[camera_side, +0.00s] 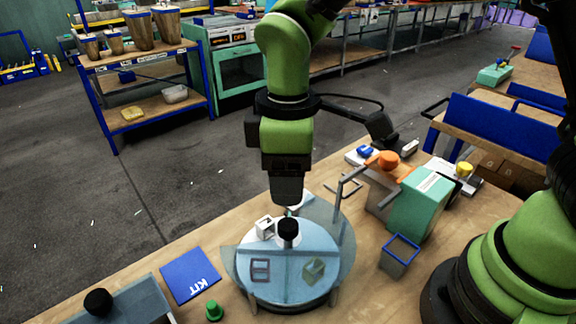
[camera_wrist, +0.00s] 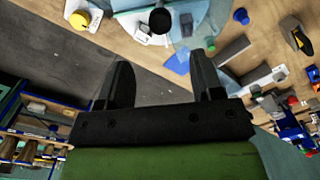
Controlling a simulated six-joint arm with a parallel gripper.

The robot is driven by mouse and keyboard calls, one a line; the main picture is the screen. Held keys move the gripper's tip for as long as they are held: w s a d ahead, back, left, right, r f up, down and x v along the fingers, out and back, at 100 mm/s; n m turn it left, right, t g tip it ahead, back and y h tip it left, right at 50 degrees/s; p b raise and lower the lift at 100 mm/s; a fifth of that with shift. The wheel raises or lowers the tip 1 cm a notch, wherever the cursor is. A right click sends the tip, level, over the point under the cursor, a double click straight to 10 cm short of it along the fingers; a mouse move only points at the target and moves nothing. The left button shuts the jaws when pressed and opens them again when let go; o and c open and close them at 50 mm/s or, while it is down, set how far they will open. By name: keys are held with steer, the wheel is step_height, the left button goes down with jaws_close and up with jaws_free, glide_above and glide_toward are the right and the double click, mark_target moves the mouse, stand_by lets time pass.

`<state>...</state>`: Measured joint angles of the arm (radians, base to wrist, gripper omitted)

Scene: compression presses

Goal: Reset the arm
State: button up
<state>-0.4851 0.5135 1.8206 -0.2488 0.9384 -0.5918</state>
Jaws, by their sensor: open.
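My gripper (camera_wrist: 163,82) shows in the wrist view with its two dark fingers spread apart and nothing between them. In the side view my green arm reaches down over the workbench, and the gripper end (camera_side: 288,190) hangs just above a round pale-blue covered station (camera_side: 290,270) with a black knob (camera_side: 288,230) on top. The fingertips are hard to make out there. I cannot tell whether they touch the knob.
A blue KIT mat (camera_side: 190,275) and a small green peg (camera_side: 214,310) lie left of the station. A teal press (camera_side: 420,205) and an open blue-rimmed bin (camera_side: 400,255) stand to its right. A shelf (camera_side: 140,70) stands across the floor.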

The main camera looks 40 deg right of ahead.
steer(key=shift+r, duration=0.45)
steer(key=s+d+r+m+t+y, duration=0.2)
steer(key=s+d+r+m+t, duration=0.5)
steer(key=s+d+r+m, duration=0.4)
steer(key=s+r+m, duration=0.1)
steer(key=s+m, duration=0.1)
steer(key=shift+d+r+m, duration=0.4)
stand_by(0.9)
